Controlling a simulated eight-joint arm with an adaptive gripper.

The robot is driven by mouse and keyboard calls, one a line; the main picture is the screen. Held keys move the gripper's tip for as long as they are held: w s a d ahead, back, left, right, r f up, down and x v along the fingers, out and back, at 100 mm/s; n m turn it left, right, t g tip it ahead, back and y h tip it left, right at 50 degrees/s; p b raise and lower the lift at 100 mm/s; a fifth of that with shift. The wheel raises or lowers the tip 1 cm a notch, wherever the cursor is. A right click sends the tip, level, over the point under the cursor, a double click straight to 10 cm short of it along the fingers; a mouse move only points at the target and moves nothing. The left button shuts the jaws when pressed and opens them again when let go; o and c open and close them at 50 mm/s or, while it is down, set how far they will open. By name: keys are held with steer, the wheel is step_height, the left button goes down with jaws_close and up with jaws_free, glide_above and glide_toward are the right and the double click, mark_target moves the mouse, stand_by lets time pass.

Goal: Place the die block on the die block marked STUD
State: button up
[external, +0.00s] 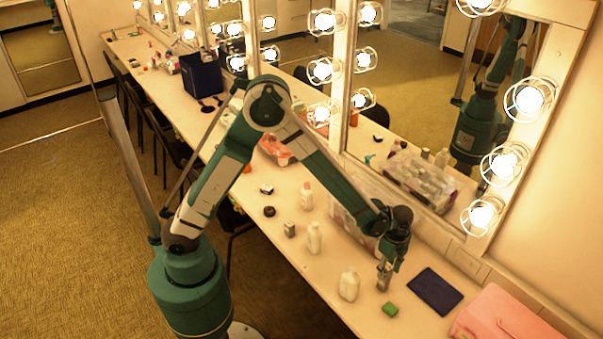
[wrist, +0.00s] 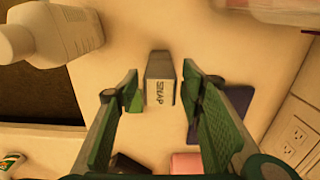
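A grey die block (wrist: 160,80) with the label SNAP shows in the wrist view between my two fingers, with a narrow gap on each side. My gripper (wrist: 160,88) is open around or just above it; I cannot tell its exact height. In the external view my gripper (external: 384,277) points down close to the table at the right, and the block there is hard to make out. A small grey block (external: 289,230) stands further left on the table. Its label is not readable, so I cannot tell whether it is the STUD block.
A white bottle (external: 349,284) stands left of my gripper, and a green block (external: 390,310) lies in front. A dark blue pad (external: 435,291) and pink case (external: 497,318) lie right. Another bottle (external: 314,238) and a clear box (external: 352,208) stand further left. The mirror borders the back.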

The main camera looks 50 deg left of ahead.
mark_target(387, 266)
steer(key=shift+r, duration=0.2)
step_height(387, 266, up, 12)
steer(key=shift+p, duration=0.35)
stand_by(0.6)
stand_by(0.7)
steer(key=s+a+r+n+t+h, duration=0.1)
steer(key=s+a+r+n+t, duration=0.2)
steer(key=a+r, duration=0.65)
steer(key=s+a+r+n, duration=0.2)
steer(key=a+r+n, duration=0.35)
steer(key=a, duration=0.75)
steer(key=s+a+r+n+t, duration=0.1)
steer(key=s+a+n, duration=0.3)
steer(key=s+a, duration=0.4)
steer(key=s+a+r+n+t+y, duration=0.1)
steer(key=s+a+r+n+t, duration=0.1)
steer(key=s+a+n, duration=0.3)
steer(key=s+a+t, duration=0.1)
steer(key=s+a, duration=0.3)
steer(key=a, duration=0.3)
